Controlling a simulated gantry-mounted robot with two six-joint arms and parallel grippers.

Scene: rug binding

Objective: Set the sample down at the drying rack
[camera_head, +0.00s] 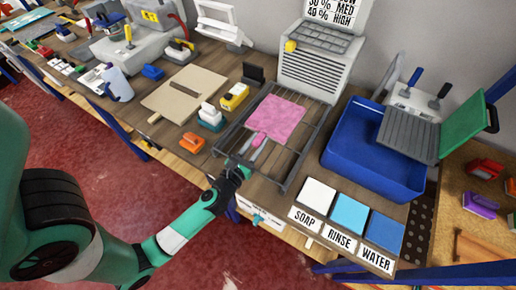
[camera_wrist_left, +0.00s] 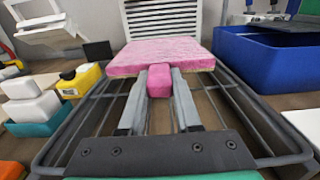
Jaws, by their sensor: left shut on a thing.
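The sample is a flat pink square (camera_head: 276,118) with a pink tab at its near edge. It also shows in the left wrist view (camera_wrist_left: 160,54), flat and roughly level. My left gripper (camera_head: 257,142) reaches over the rack from the front and is shut on the pink tab, seen between the fingers in the left wrist view (camera_wrist_left: 160,84). The drying rack (camera_head: 306,152) is a dark wire frame with rods, under the sample and gripper; its bars also show in the left wrist view (camera_wrist_left: 246,97). I cannot tell whether the sample touches the rods. My right gripper is not in view.
A blue tub (camera_head: 372,172) stands right of the rack. A grey louvred unit (camera_head: 315,72) stands behind it. Orange and teal-white blocks (camera_head: 210,117) lie to the left. Soap, rinse and water pads (camera_head: 350,213) lie at the front right. The rack's near part is bare.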

